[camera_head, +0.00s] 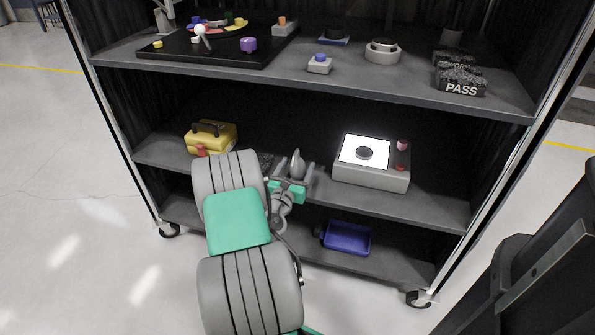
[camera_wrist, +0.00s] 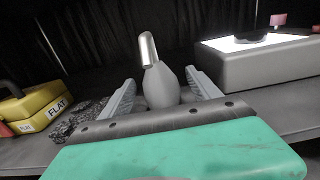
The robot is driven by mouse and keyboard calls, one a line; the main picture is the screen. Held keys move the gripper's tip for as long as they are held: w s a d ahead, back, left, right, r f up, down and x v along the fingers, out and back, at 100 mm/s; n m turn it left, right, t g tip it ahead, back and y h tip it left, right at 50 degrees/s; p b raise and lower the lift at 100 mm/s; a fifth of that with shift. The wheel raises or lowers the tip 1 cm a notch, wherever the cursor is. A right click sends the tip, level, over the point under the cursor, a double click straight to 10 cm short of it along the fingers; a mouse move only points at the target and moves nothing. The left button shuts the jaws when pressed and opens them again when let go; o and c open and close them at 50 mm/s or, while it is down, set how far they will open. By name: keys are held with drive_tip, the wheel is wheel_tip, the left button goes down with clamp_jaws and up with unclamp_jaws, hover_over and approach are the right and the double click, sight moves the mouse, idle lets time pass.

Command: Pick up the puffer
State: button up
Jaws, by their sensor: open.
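The puffer (camera_head: 297,163) is a grey rounded bulb on the middle shelf. In the wrist view the puffer (camera_wrist: 160,84) stands upright with a metallic nozzle on top, leaning slightly left. My gripper (camera_head: 296,171) reaches in over the shelf. In the wrist view my gripper (camera_wrist: 159,80) is open, with one ribbed finger on each side of the bulb. A gap shows between the bulb and each finger. The bulb's base is hidden behind the gripper body.
A yellow case (camera_head: 222,138) marked FLAT stands to the left, with dark speckled material (camera_wrist: 75,122) beside it. A grey box with a lit top (camera_head: 370,178) stands to the right. The upper shelf (camera_head: 335,88) is overhead. A blue bin (camera_head: 348,239) is below.

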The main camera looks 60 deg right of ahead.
sight(300, 160)
drive_tip(key=d, duration=0.3)
drive_tip(key=shift+w+d, duration=0.25)
drive_tip(key=c, duration=1)
drive_tip(key=shift+o, duration=0.2)
